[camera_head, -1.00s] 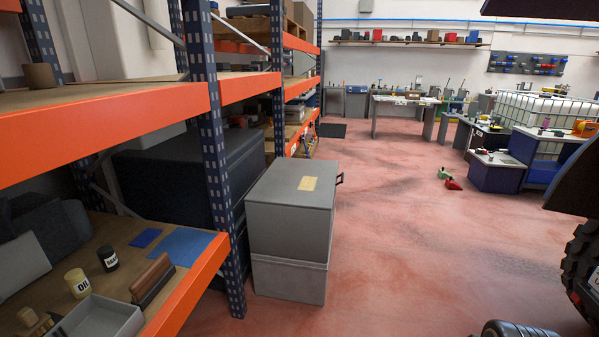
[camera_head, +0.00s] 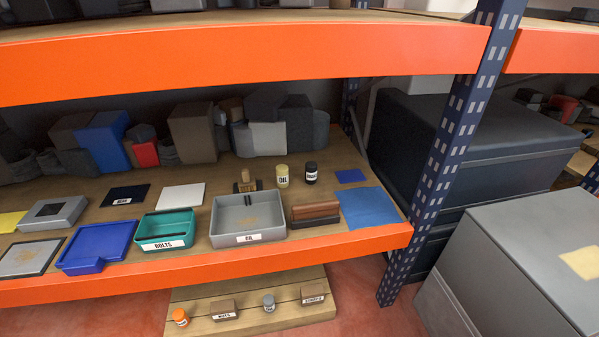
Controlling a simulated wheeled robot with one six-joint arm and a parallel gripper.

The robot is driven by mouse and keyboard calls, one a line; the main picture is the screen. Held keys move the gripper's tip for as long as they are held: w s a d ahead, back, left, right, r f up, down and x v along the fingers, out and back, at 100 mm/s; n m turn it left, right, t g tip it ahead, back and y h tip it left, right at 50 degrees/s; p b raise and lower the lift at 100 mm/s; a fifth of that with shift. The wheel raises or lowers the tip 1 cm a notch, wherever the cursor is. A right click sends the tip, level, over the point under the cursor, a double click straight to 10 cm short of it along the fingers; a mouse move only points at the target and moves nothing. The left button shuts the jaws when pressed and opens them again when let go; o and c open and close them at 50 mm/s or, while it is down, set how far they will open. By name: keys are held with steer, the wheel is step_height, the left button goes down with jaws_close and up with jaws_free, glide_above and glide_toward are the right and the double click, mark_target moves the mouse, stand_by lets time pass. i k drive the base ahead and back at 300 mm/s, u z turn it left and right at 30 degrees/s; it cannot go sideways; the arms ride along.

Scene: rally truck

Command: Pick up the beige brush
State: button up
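A small beige-brown object that looks like the beige brush (camera_head: 248,182) stands on the lower wooden shelf, just behind a grey tray (camera_head: 218,234) with a white label. The tray's back wall may hide part of its base. Its bristles are too small to make out. A larger brown, brush-like block (camera_head: 315,212) with a dark base lies to the right of the tray. My gripper is not in view.
A green BOLTS bin (camera_head: 166,230) is left of the tray. An orange beam (camera_head: 330,247) edges the shelf; another beam (camera_head: 250,62) runs above. A blue post (camera_head: 440,165) stands right.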

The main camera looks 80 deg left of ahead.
mark_target(247, 183)
steer(key=u, duration=3.55)
steer(key=i, duration=1.65)
